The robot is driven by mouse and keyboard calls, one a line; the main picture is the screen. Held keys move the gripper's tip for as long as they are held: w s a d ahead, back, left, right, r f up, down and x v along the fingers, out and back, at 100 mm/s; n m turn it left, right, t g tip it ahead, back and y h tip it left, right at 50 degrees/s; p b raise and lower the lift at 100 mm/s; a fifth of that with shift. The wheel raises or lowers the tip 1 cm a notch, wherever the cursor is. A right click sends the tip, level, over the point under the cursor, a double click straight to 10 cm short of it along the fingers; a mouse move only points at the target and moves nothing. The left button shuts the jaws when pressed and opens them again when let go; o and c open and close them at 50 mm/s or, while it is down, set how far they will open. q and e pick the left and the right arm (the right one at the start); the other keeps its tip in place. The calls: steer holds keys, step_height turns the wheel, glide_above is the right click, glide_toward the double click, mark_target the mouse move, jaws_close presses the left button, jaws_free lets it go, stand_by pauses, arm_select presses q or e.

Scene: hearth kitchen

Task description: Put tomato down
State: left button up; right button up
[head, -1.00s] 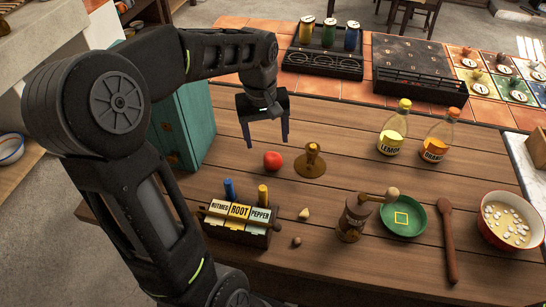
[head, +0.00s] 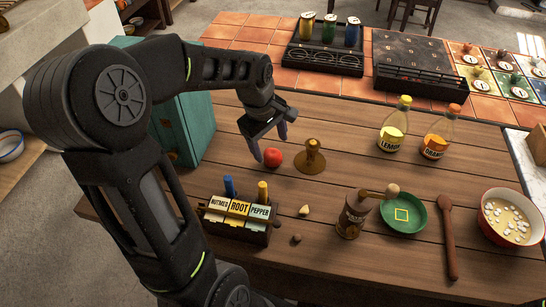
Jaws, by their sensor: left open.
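The red tomato (head: 273,157) rests on the wooden table (head: 340,120), left of a brown stand with a round base (head: 312,160). My left gripper (head: 270,144) is open just above and behind the tomato, with one finger to its left and the other behind it to the right. I cannot tell whether a finger touches it. My right gripper is not in view.
A spice rack (head: 238,218) stands in front of the tomato and a teal cabinet (head: 190,125) to its left. Lemon (head: 393,125) and orange (head: 441,133) bottles stand to the right. A green plate (head: 404,220), a wooden spoon (head: 449,240) and a bowl (head: 508,217) lie at front right.

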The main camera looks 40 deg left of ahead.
mark_target(273, 157)
arm_select(q)
steer(key=shift+w+d+f+p, duration=0.15)
steer(key=shift+w+f, duration=0.1)
steer(key=shift+f, duration=1.05)
steer(key=shift+w+a+f+p, duration=0.1)
steer(key=shift+w+f+p, duration=0.1)
steer(key=shift+f, duration=1.1)
jaws_close()
steer(key=shift+r, duration=0.1)
step_height(273, 157, up, 10)
